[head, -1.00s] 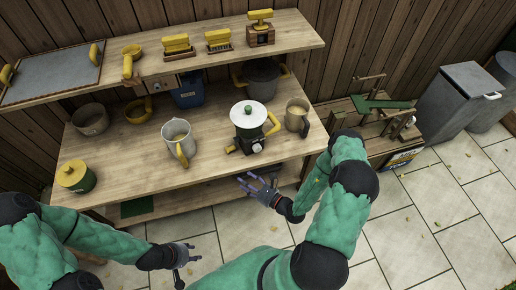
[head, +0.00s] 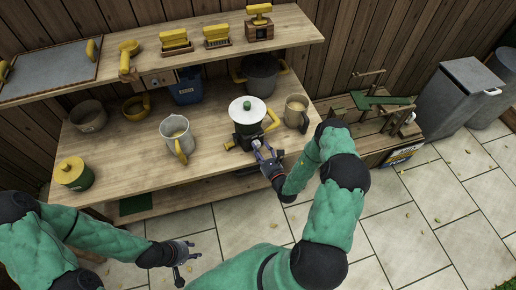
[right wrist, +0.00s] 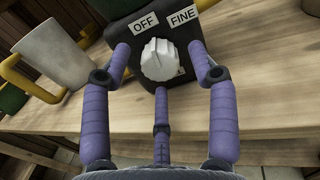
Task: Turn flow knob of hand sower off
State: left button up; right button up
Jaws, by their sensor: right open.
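The hand sower (head: 248,118) stands on the wooden table near its front edge, with a white round top, a green lid knob and a dark base. In the right wrist view its white flow knob (right wrist: 159,60) sits on the dark front face, below labels reading OFF (right wrist: 144,22) and FINE (right wrist: 183,15). My right gripper (right wrist: 160,75) is open, its purple fingers spread around the knob at left, right and below; contact cannot be told. In the head view it (head: 264,152) partly hides the sower's base. My left gripper (head: 186,254) is low at left, away from the table and empty.
A grey jug (head: 177,138) stands left of the sower and a mug (head: 296,113) to its right. A dark pot (head: 262,75) is behind. A yellow-lidded green pot (head: 72,175) is at the table's left. Free tabletop lies between the jug and that pot.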

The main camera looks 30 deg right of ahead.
jog(key=shift+w, duration=0.8)
jog(key=c, duration=1.2)
jog(key=shift+n+p, duration=0.45)
jog(key=shift+n, duration=0.55)
jog(key=o, duration=1.2)
jog(key=shift+s, duration=0.1)
jog(key=s, duration=1.1)
jog(key=shift+s+a, duration=0.2)
jog(key=shift+s, duration=0.2)
